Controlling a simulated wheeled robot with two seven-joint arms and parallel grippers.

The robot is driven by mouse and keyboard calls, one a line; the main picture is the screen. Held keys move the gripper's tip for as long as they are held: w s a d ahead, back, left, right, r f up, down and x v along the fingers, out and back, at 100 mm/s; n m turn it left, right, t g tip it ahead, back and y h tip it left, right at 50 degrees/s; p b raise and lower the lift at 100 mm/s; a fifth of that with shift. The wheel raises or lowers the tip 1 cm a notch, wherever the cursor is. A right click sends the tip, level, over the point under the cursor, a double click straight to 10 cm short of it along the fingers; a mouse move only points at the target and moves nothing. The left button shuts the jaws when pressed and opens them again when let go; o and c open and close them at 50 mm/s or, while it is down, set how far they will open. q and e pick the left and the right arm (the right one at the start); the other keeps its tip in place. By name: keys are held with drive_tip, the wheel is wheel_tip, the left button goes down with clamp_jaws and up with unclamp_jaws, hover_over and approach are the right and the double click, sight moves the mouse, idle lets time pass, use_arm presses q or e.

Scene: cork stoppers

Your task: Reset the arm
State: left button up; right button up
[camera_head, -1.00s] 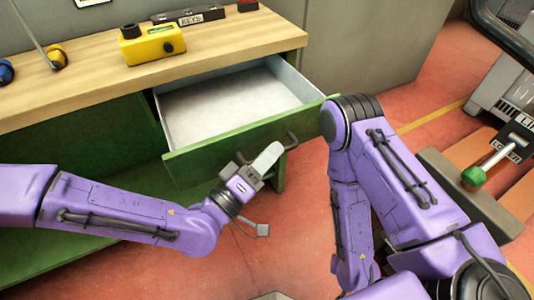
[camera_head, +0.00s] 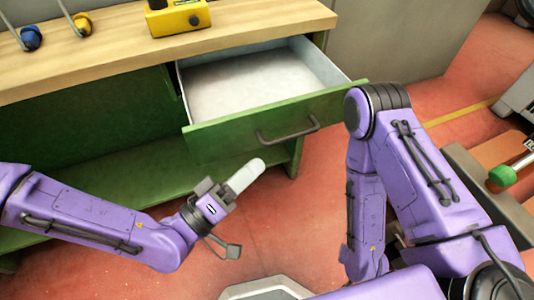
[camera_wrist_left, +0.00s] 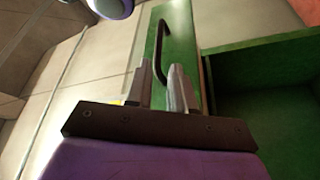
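The green-fronted drawer (camera_head: 225,137) stands pulled out of the workbench, with an empty-looking pale inside. Its dark bar handle (camera_head: 288,133) shows on the front, and again in the left wrist view (camera_wrist_left: 157,48). My left gripper (camera_head: 258,165) is below and in front of the handle, apart from it and empty. In the left wrist view its two fingers (camera_wrist_left: 160,68) stand with a gap between them. My right arm (camera_head: 420,175) is bent at the right of the head view. Its gripper does not show.
The wooden bench top (camera_head: 115,50) carries a yellow box (camera_head: 178,18) and blue and yellow knobs at the left. A green open shelf (camera_head: 100,170) is beneath. Red floor (camera_head: 270,225) lies clear between my arms. A green-knobbed lever (camera_head: 502,176) stands at the far right.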

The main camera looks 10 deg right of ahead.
use_arm(q)
drive_tip(key=shift+s+a, duration=0.1)
drive_tip(key=shift+a, duration=0.1)
drive_tip(key=shift+f, duration=0.1)
drive_tip(key=w+a+f+n+y, duration=0.2)
drive_tip(key=a+f+y, duration=0.15)
drive_tip(key=f, duration=0.25)
drive_tip(key=w+a+f+n+y, duration=0.1)
drive_tip(key=a+f+n+y, duration=0.1)
drive_tip(key=f+y, duration=0.35)
drive_tip(key=s+a+f+n+g+y, duration=0.2)
drive_tip(key=s+a+f+y, duration=0.2)
drive_tip(key=a+f, duration=0.45)
drive_tip(key=s+a+f+n+g+y, duration=0.2)
drive_tip(key=s+a+f+y, duration=0.2)
drive_tip(key=a+f, duration=0.5)
drive_tip(key=s+a+f+g+y, duration=0.2)
drive_tip(key=s+a+f+y, duration=0.25)
drive_tip(key=s+a, duration=0.4)
wheel_tip(320, 180, up, 16)
drive_tip(key=a+p, duration=0.2)
drive_tip(key=p, duration=1.5)
drive_tip(key=shift+m+g, duration=0.3)
drive_tip(key=shift+m, duration=0.1)
